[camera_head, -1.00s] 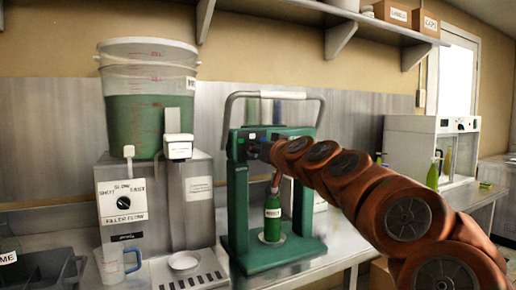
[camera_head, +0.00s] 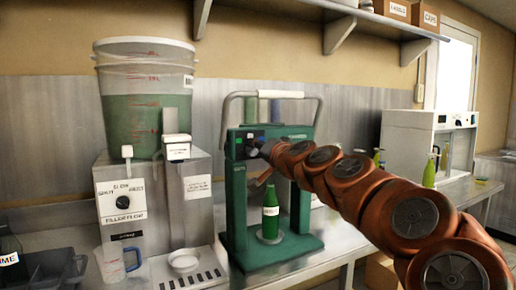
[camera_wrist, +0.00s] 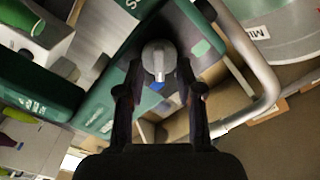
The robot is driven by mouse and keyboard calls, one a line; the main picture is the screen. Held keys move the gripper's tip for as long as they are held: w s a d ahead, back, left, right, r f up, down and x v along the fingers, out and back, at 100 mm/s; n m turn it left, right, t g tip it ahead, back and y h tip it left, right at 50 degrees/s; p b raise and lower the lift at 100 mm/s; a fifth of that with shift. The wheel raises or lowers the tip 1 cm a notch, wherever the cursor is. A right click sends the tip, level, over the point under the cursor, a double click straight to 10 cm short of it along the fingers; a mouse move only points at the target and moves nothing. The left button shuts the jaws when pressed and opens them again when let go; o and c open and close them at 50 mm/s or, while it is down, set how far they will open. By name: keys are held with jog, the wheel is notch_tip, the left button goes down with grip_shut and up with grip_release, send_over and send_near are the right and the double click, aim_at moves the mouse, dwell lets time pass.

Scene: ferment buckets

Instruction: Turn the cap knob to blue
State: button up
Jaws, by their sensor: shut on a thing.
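A green patch (camera_wrist: 201,47) lies right of the knob. My gripper (camera_wrist: 160,72) is shut on the knob, one dark finger on each side. In the head view my gripper (camera_head: 260,147) is at the top front of the green capping machine (camera_head: 237,205), and the knob is mostly hidden. A green bottle (camera_head: 271,212) stands upright in the machine.
The machine's metal handle (camera_wrist: 262,80) curves close to the right of my gripper. A filler unit (camera_head: 125,205) with a large bucket (camera_head: 148,105) stands left of the machine. A white cabinet (camera_head: 410,140) stands right. A shelf (camera_head: 300,12) runs above.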

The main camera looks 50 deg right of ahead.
jog(key=shift+f, duration=0.1)
dwell(0.3)
jog(key=o, duration=1.2)
jog(key=shift+c, duration=0.2)
jog(key=v, duration=0.7)
jog(key=shift+s, duration=0.2)
jog(key=shift+a, duration=0.15)
